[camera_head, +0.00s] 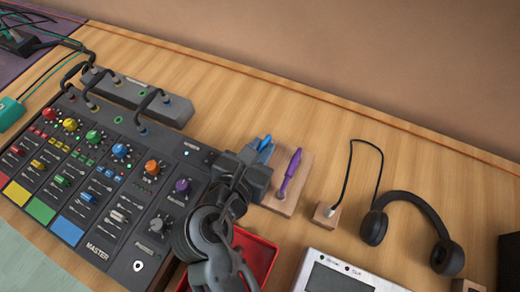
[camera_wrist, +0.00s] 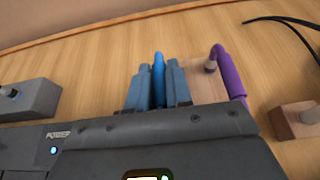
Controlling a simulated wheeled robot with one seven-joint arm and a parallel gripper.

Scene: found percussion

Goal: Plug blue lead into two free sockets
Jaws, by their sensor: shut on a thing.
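My gripper (camera_head: 259,155) is shut on the blue lead (camera_head: 264,142), over the wooden block (camera_head: 300,176) right of the mixer.
The mixer (camera_head: 110,180) fills the left. A purple lead (camera_head: 289,172) stands on the same block, close right of my gripper. A red tray (camera_head: 258,257), a white device (camera_head: 345,275) and headphones (camera_head: 412,222) lie to the right. The wood behind the patch box is clear.

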